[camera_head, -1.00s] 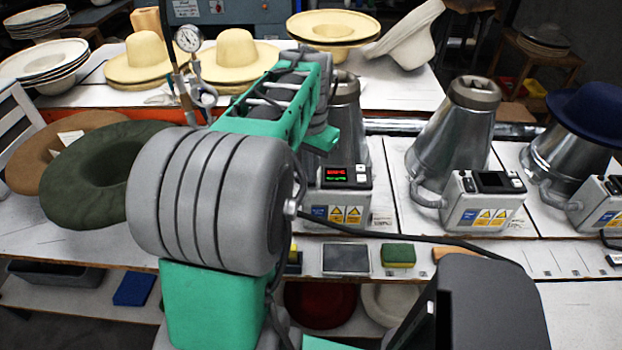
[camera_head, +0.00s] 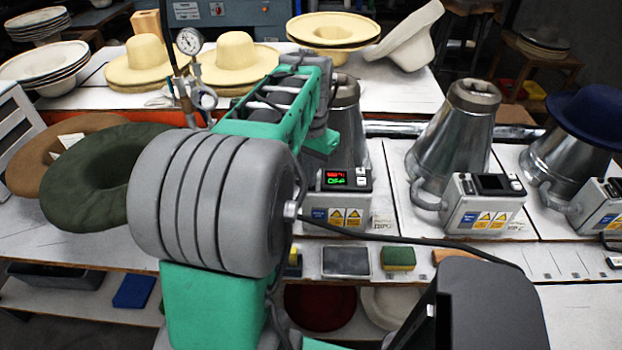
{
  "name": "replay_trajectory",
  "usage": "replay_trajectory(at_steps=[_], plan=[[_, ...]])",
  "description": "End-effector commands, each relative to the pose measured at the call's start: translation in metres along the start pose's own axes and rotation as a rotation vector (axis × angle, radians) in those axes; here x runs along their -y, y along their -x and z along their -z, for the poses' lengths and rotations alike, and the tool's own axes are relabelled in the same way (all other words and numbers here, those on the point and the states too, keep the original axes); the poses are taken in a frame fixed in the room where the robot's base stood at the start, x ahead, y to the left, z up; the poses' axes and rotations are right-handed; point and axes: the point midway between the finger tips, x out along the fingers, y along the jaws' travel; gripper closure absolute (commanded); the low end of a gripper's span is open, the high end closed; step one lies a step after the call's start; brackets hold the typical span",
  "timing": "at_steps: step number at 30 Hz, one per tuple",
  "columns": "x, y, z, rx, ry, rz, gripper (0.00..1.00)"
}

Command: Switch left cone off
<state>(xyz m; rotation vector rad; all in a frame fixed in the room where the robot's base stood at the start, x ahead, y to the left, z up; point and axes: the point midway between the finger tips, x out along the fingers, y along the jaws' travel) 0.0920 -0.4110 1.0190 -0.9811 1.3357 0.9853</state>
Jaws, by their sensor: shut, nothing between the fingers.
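The left cone (camera_head: 347,125) is a grey metal cone, partly hidden behind my green and grey arm. Its control box (camera_head: 340,205) faces me, with yellow and blue warning labels. The small display (camera_head: 334,179) on the box is lit, with red characters above green ones; the green ones seem to read OFF. Small buttons (camera_head: 362,177) sit to the right of the display. My arm reaches forward to just left of and above this box. My gripper cannot be made out; the arm hides that area.
A middle cone (camera_head: 455,130) with a dark display stands to the right. Beyond it is a cone under a navy hat (camera_head: 585,115). A pressure gauge (camera_head: 189,40) stands left of my arm. A green hat (camera_head: 95,185) lies on the left. A sponge (camera_head: 398,257) lies on the front ledge.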

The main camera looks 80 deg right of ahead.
Motion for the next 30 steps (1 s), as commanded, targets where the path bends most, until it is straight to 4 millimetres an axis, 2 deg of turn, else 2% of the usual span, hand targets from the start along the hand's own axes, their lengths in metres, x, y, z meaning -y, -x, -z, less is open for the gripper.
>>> replay_trajectory(at_steps=[1, 17, 30], plan=[[0.0, 0.011, 0.0, -0.001, 0.0, 0.001, 1.0], [0.0, 0.06, 0.0, -0.003, 0.0, 0.001, 1.0], [0.002, 0.06, -0.001, -0.003, 0.007, 0.001, 1.0]])
